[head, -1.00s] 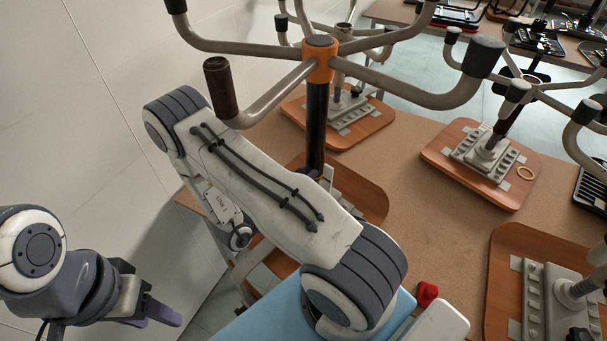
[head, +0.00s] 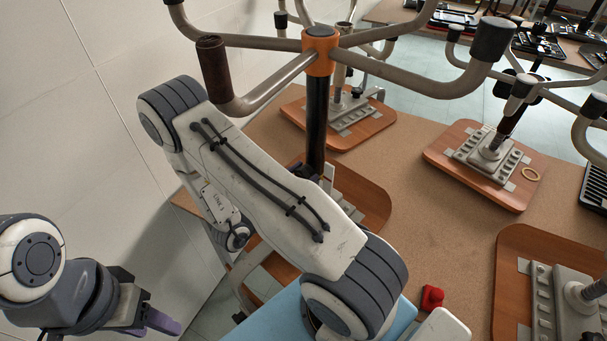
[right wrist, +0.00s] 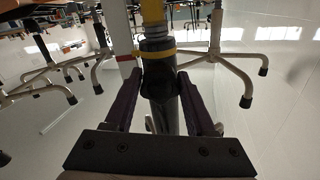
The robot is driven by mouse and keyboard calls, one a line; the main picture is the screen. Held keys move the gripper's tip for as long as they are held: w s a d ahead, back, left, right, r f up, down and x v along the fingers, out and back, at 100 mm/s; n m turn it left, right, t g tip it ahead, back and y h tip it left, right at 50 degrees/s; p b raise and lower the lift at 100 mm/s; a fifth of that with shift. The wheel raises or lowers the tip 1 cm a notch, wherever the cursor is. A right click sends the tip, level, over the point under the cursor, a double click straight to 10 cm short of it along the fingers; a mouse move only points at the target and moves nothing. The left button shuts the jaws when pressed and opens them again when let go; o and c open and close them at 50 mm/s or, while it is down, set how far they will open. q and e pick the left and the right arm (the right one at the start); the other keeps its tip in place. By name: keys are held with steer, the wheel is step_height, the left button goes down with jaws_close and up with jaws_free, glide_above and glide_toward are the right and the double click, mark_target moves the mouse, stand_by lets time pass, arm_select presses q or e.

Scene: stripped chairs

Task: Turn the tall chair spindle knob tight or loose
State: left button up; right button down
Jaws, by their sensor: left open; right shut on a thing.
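The tall chair spindle (head: 317,120) is a dark upright post under an orange hub (head: 320,50) with bent grey legs, standing behind my right arm in the head view. In the right wrist view, the dark knob (right wrist: 160,82) stands upright between the purple fingers of my right gripper (right wrist: 160,88). They are shut on it, one on each side, with a yellow band above. My right fingers are mostly hidden behind my arm in the head view. My left gripper (head: 158,320) is open and empty at the lower left, away from the chair.
A red block (head: 432,298) lies near the front. Chair legs spread overhead. A white wall (head: 70,120) is close on the left.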

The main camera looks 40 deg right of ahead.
mark_target(299, 177)
steer(key=m+b, duration=0.2)
steer(key=shift+f+m, duration=0.25)
steer(key=shift+m, duration=0.15)
steer(key=m+b, duration=0.2)
steer(key=m, duration=0.1)
jaws_free()
steer(key=shift+r, duration=0.25)
steer(key=shift+s+a, duration=0.2)
steer(key=shift+a, duration=1.3)
steer(key=shift+s+a, duration=0.2)
steer(key=shift+a, duration=1.3)
